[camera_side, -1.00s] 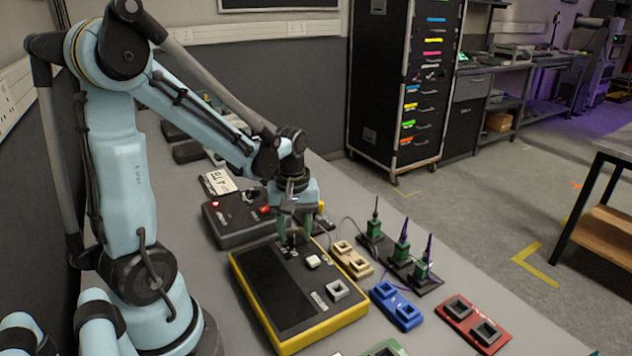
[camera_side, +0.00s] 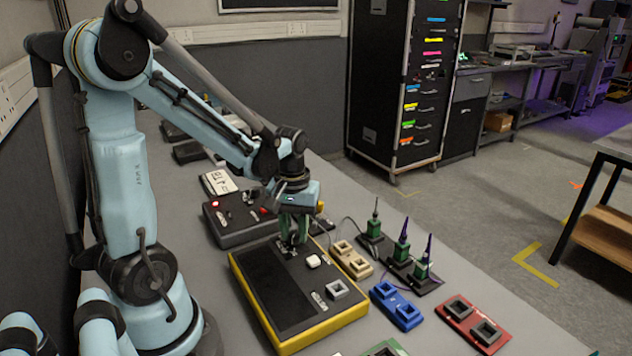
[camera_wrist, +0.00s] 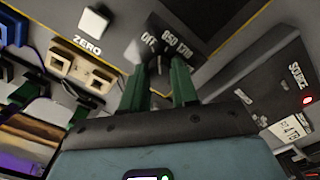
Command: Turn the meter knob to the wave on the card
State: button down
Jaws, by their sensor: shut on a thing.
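The meter (camera_side: 340,311) is a yellow-edged dark box with a black screen, lying on the bench. My gripper (camera_side: 292,240) points down over its far end, green fingers shut on the meter knob. In the wrist view, the dark knob (camera_wrist: 157,64) sits between the fingertips of my gripper (camera_wrist: 159,72). A plate beside it has white marks that look like 850 and 1310. The knob's pointer is hidden or too small to read. A white card (camera_side: 218,182) with black writing lies beyond the source box; its writing is not clear in either view. It also shows in the wrist view (camera_wrist: 291,129).
The dark source box (camera_side: 236,228) with a red light stands just behind the meter. A white ZERO button (camera_side: 313,261) is close to my fingers. Tan (camera_side: 350,258), blue (camera_side: 396,305) and red (camera_side: 473,324) socket blocks and green-bodied cable plugs (camera_side: 402,250) lie to the right.

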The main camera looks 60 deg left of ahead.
aim_at(295, 234)
jog(key=m, duration=0.6)
jog(key=shift+m, duration=0.3)
jog(key=m, duration=0.5)
jog(key=shift+m, duration=0.4)
jog(key=c, duration=0.8)
grip_release()
jog(key=shift+c, duration=0.2)
jog(key=shift+r, duration=0.1)
notch_tip(295, 234, up, 12)
